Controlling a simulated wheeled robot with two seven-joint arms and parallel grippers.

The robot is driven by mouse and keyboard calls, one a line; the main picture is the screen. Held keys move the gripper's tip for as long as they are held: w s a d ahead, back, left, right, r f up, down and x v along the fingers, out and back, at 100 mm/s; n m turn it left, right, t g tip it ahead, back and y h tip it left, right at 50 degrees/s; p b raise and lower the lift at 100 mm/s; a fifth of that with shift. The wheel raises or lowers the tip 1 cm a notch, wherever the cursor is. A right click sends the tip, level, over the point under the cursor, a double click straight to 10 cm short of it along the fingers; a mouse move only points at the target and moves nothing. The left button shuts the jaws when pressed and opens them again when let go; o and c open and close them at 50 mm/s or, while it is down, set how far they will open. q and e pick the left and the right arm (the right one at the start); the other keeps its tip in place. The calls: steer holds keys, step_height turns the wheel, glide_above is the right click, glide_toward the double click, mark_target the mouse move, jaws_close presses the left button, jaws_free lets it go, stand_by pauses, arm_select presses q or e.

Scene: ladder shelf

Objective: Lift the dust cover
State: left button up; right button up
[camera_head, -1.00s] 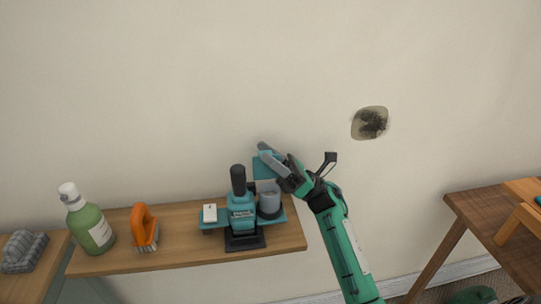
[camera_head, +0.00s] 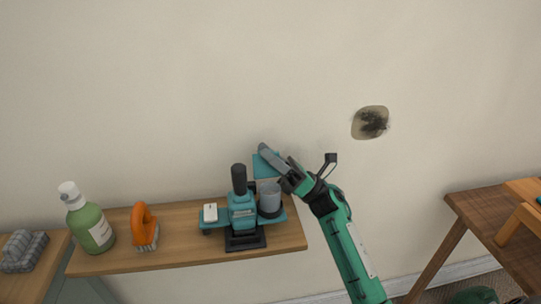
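A teal and black device (camera_head: 242,212) stands on the wooden shelf, with a grey cup-like part (camera_head: 270,197) on its right and a small white block on its left. A flat teal panel (camera_head: 263,160) stands up behind the cup-like part; it looks like the dust cover. My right gripper (camera_head: 268,156) is at this panel, its grey fingers lying across the panel's right side. I cannot tell whether the fingers grip it or only touch it. My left gripper is not in view.
On the wooden shelf (camera_head: 180,249) stand a green bottle (camera_head: 88,228) and an orange-handled brush (camera_head: 143,226). A wooden table (camera_head: 495,222) is at the right. The wall has a dark patch (camera_head: 371,123).

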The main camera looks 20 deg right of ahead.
steer(key=shift+o, duration=1)
steer(key=shift+d+f, duration=0.15)
arm_select(q)
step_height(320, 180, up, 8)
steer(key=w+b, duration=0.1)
steer(key=b, duration=0.2)
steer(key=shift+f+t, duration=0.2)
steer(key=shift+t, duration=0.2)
arm_select(e)
steer(key=v, duration=1.3)
steer(key=shift+d+f, duration=0.15)
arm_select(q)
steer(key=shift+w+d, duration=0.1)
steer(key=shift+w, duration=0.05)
